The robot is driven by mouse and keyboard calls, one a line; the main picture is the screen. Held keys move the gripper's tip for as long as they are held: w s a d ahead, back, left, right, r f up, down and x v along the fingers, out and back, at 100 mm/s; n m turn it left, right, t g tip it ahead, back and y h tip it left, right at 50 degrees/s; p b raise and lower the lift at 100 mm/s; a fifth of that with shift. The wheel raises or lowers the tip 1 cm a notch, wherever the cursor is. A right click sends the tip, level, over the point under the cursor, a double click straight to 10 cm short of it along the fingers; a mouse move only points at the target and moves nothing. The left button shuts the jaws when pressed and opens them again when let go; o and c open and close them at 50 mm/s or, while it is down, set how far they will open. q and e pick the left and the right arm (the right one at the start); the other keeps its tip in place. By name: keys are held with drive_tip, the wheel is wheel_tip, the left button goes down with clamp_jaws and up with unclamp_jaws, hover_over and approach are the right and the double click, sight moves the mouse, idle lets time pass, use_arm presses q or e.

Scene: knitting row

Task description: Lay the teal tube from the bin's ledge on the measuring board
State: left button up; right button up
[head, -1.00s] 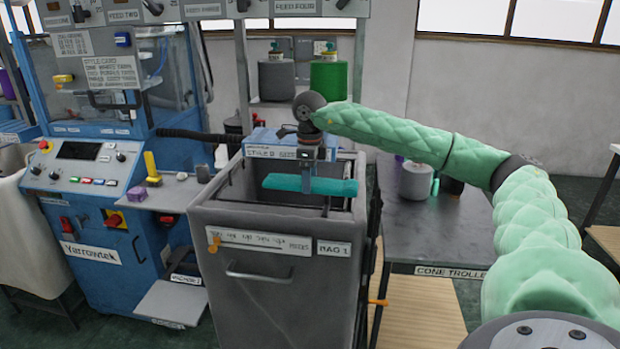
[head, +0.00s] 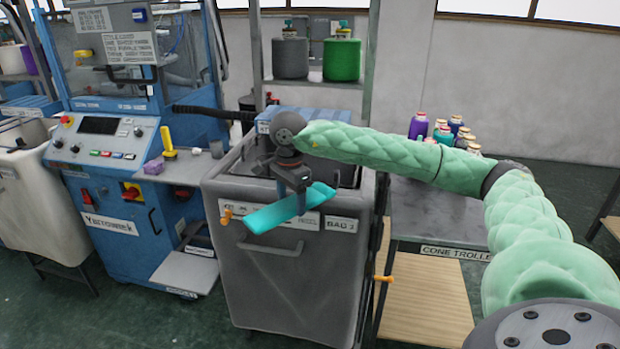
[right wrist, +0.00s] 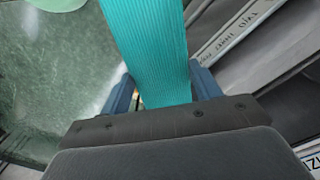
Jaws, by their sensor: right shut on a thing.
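The teal tube (head: 289,210) is a flat ribbed strip held in my right gripper (head: 299,203). It hangs in front of the grey bin's front wall (head: 268,275), above the handle, tilted with its right end higher. In the right wrist view the tube (right wrist: 152,50) runs up between the two blue fingers (right wrist: 160,90), which are shut on it. The bin's ledge is mostly hidden behind my right arm and gripper. I cannot make out the measuring board in these frames. My left gripper is not in view.
A blue knitting machine (head: 110,225) stands left of the bin. A dark cone trolley (head: 440,215) with several yarn cones stands on the right. Grey and green cones (head: 341,60) sit on a rack behind. Green floor shows in front.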

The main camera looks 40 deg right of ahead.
sight(259, 235)
drive_tip(key=a+f+n, duration=0.1)
drive_tip(key=a+n, duration=0.2)
drive_tip(key=s+a+f+n, duration=0.1)
drive_tip(key=a+f+n, duration=0.1)
drive_tip(key=a+n, duration=0.1)
drive_tip(key=a+f+n, duration=0.2)
drive_tip(key=a, duration=0.2)
drive_tip(key=shift+s+a+f+n, duration=0.2)
drive_tip(key=shift+s+a+n, duration=0.1)
drive_tip(key=shift+a+n, duration=0.1)
drive_tip(key=s+a+f+n, duration=0.1)
drive_tip(key=a+f+n, duration=0.4)
drive_tip(key=a+n, duration=0.3)
drive_tip(key=shift+a+n, duration=0.3)
drive_tip(key=shift+a, duration=0.7)
